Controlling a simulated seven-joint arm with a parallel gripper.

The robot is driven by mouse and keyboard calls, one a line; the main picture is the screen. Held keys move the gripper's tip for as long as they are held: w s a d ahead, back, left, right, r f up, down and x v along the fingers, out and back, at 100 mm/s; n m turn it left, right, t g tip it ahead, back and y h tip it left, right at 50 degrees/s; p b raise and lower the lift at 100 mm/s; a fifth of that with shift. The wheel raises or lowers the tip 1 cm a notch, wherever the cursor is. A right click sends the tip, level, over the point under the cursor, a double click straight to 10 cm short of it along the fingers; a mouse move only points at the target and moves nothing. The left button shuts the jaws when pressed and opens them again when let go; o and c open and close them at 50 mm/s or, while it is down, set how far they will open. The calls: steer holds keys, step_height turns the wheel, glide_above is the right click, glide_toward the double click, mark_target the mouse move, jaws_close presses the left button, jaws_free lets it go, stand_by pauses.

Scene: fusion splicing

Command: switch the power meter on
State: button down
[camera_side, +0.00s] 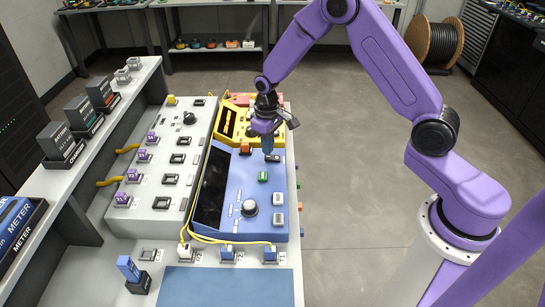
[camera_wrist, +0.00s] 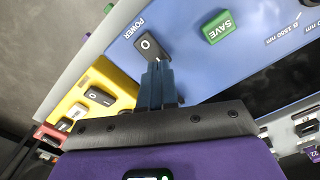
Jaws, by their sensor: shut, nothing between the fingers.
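The power meter (camera_side: 240,188) is the blue panel with a dark screen (camera_side: 211,186) on the bench. Its black rocker switch (camera_wrist: 150,46), labelled POWER, shows a white O at its outer end in the wrist view. In the side view the rocker (camera_side: 273,157) sits at the panel's far right corner. My gripper (camera_side: 268,151) is shut and empty, pointing down over that corner. In the wrist view its blue fingertips (camera_wrist: 156,68) are at the rocker's end opposite the O and partly hide it. I cannot tell whether they touch it or how it is tilted.
A green SAVE button (camera_wrist: 219,27) is close beside the rocker. A yellow unit (camera_side: 236,120) with its own switches adjoins the panel's far end. A grey panel (camera_side: 165,165) lies left. Yellow cables (camera_side: 188,232) run along the near edge. Open floor is right.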

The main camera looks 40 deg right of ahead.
steer(key=shift+f, duration=0.95)
stand_by(0.7)
steer(key=shift+r, duration=3.5)
steer(key=s+a+r+n, duration=0.2)
steer(key=s+a+r, duration=0.15)
steer(key=s, duration=0.45)
steer(key=s+a+r+n, duration=0.3)
steer(key=s+r, duration=0.2)
steer(key=s, duration=0.3)
steer(key=s+d+r+n, duration=0.1)
steer(key=s+d+n, duration=0.1)
steer(key=s, duration=0.7)
steer(key=s+d+r+n, duration=0.2)
steer(key=s, duration=0.7)
steer(key=shift+s+d+n, duration=0.3)
steer(key=shift+d, duration=0.1)
